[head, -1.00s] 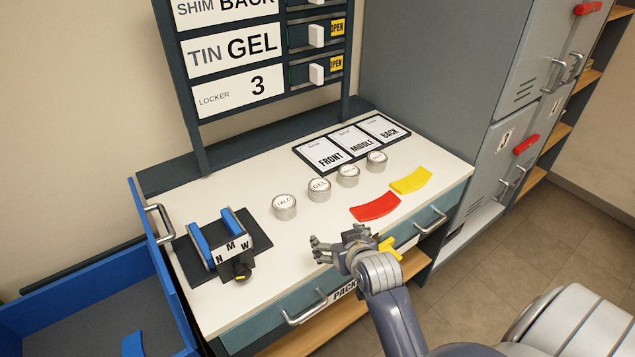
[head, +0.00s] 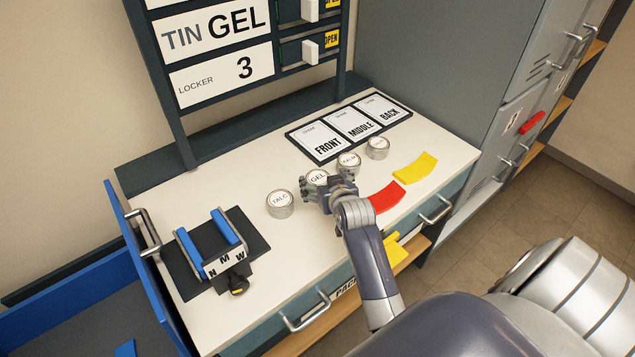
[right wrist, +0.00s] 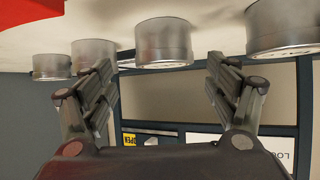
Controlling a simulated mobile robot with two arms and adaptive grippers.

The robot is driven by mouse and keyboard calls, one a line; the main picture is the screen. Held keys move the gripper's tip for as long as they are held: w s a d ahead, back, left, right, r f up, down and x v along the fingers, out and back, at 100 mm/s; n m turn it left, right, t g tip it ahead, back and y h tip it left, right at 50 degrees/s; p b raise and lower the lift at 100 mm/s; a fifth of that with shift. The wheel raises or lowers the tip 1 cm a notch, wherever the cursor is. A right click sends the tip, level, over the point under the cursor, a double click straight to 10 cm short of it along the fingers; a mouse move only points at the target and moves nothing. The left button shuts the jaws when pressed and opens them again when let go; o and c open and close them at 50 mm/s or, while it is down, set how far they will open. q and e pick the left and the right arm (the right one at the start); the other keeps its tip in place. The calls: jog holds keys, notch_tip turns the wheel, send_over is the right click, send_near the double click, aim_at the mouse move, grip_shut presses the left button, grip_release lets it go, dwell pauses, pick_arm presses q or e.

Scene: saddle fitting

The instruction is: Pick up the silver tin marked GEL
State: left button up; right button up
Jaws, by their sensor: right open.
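The silver GEL tin (head: 317,176) stands on the white worktop in the head view, second from the left in a row of similar tins, its lower part hidden by my gripper. My right gripper (head: 328,187) is open right at its near side. In the right wrist view, which is upside down, the GEL tin (right wrist: 163,42) lies ahead, in the gap between the open fingers (right wrist: 165,85). I see nothing held. My left gripper is not in view.
The TALC tin (head: 280,203) is to the left; the BALM tin (head: 348,162) and another tin (head: 377,147) are to the right. A red piece (head: 386,197) and a yellow piece (head: 414,168) lie on the worktop. A blue cradle (head: 211,246) stands at left.

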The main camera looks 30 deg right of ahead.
aim_at(318, 178)
jog(key=shift+w, duration=0.3)
jog(key=shift+p+x, duration=0.35)
jog(key=shift+x, duration=1.85)
jog(key=shift+a+f, duration=0.15)
jog(key=shift+a, duration=0.05)
jog(key=c, duration=1.3)
